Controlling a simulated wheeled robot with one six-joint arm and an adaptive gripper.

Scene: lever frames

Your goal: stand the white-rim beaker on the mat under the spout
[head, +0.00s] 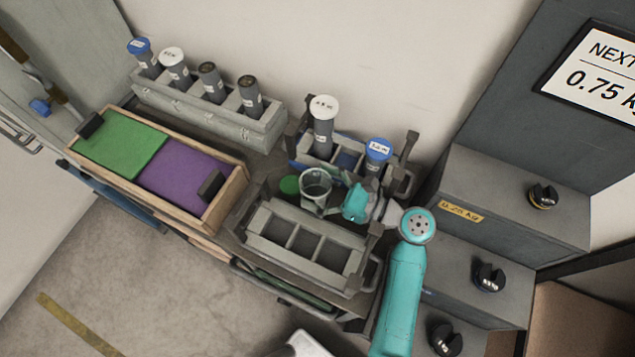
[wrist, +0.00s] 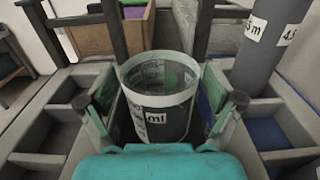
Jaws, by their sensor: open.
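The beaker (head: 316,184) is a clear cup with a pale rim and stands between two grey racks in the head view. It fills the middle of the wrist view (wrist: 158,112), with a dark label reading "ml" on its side. My gripper (wrist: 160,102) is open, with one finger on each side of the beaker and a visible gap at each side. In the head view my gripper (head: 335,205) comes at the beaker from the right. A green round patch (head: 289,185) shows just left of the beaker; I cannot tell if it is the mat. I cannot make out a spout.
A grey compartment rack (head: 305,252) stands in front of the beaker. Behind it, another rack holds a white-capped cylinder (head: 324,125) and a blue-capped one (head: 378,155). A wooden tray (head: 225,205) with green and purple panels lies left. Grey stepped blocks with black knobs (head: 543,196) stand right.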

